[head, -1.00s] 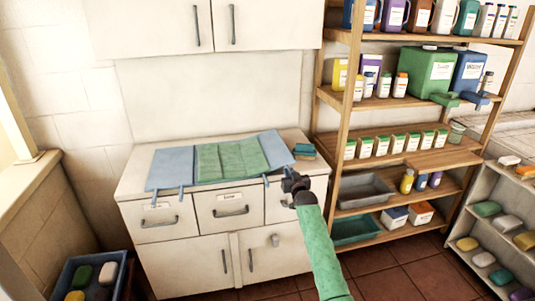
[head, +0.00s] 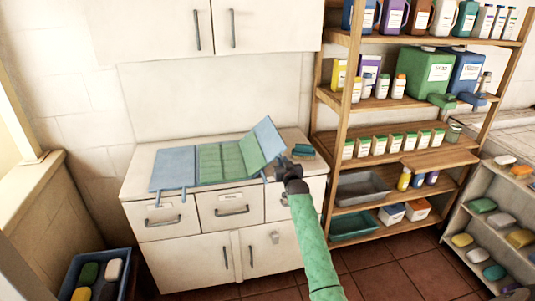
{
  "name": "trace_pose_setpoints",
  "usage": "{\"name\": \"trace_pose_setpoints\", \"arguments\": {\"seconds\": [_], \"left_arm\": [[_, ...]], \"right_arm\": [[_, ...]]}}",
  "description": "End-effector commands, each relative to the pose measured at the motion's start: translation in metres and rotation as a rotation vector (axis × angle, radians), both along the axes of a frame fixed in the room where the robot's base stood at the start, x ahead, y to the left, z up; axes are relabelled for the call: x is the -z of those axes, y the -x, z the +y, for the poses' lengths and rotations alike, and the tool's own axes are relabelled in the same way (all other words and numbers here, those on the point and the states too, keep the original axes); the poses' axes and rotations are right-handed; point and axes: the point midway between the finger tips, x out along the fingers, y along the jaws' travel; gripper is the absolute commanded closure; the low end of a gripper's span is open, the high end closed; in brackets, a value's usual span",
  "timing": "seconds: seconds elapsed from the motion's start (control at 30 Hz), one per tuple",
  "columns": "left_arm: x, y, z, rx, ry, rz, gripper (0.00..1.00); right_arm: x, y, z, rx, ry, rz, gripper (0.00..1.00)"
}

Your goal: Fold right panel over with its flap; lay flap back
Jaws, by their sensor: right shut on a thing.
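A blue cloth lies spread on the white counter, with a green pad (head: 219,161) on its middle. Its left panel (head: 174,168) lies flat, with ties hanging over the front edge. Its right panel (head: 268,138) is raised and tilted up at the back right, its blue part standing above the counter. My right gripper (head: 283,165) is at the front right corner of this panel, shut on it; the exact hold is small and partly hidden by the gripper. My left gripper is not in view.
A small stack of folded cloths (head: 303,151) lies on the counter just right of my right gripper. A wooden shelf (head: 405,164) with bottles and boxes stands close on the right. Wall cupboards hang above; a blue crate (head: 75,262) of soaps stands at lower left.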

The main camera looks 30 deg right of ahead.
Motion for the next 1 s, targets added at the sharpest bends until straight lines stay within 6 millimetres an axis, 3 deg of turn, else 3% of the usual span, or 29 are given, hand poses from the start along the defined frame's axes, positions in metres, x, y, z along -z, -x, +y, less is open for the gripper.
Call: {"name": "trace_pose_setpoints", "arguments": {"seconds": [0.3,1.0], "left_arm": [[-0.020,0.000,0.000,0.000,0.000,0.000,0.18],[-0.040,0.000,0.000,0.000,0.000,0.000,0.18]], "right_arm": [[-0.018,-0.005,0.024,-0.005,-0.005,0.005,0.97],[-0.040,-0.014,0.060,-0.003,-0.004,0.006,0.97]]}}
